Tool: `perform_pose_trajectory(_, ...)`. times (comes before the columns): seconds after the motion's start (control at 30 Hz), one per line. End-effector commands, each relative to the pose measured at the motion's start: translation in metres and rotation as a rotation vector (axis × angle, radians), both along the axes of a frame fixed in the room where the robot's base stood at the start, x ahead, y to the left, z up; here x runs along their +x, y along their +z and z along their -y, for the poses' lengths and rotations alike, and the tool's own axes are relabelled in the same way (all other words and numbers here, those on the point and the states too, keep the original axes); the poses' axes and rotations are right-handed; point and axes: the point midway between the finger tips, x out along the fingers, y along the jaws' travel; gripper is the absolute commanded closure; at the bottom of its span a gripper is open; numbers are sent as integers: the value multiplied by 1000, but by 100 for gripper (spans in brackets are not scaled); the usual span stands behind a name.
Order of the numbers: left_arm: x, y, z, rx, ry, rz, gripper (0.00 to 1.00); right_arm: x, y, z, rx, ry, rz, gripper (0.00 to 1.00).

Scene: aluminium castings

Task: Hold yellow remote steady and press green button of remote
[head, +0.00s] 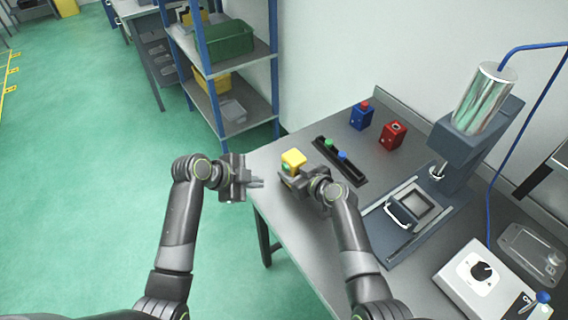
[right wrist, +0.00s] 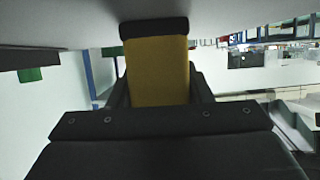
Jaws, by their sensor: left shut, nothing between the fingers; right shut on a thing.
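The yellow remote (head: 294,157) is near the table's left edge in the head view, with its green button (head: 286,167) on the side facing left. My right gripper (head: 290,178) is shut on the remote, which also fills the middle of the right wrist view (right wrist: 158,70) between the dark fingers. The button is not clear in the right wrist view.
A black holder (head: 340,160) with a green and a blue knob lies behind the remote. A blue box (head: 361,117) and a red box (head: 392,136) stand further back. A press (head: 462,140) stands at the right, with a white control box (head: 478,280) in front. A shelf rack (head: 272,60) stands behind.

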Motion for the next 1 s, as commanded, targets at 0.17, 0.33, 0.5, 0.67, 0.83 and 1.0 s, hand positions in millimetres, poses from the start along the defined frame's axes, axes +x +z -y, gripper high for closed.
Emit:
perform_pose_trajectory(0.17, 0, 0, 0, 0, 0, 0, 100, 0, 0, 0, 0, 0, 0, 40)
perform_pose_trajectory(0.33, 0, 0, 0, 0, 0, 0, 100, 0, 0, 0, 0, 0, 0, 29)
perform_pose_trajectory(0.5, 0, 0, 0, 0, 0, 0, 100, 0, 0, 0, 0, 0, 0, 29)
perform_pose_trajectory(0.67, 0, 0, 0, 0, 0, 0, 100, -4, 2, 4, 0, -1, 1, 29)
perform_pose_trajectory(0.83, 0, 0, 0, 0, 0, 0, 100, -16, 9, 14, 1, -1, 2, 29)
perform_pose_trajectory(1.0, 0, 0, 0, 0, 0, 0, 100, -34, 18, 29, 0, -2, 1, 29)
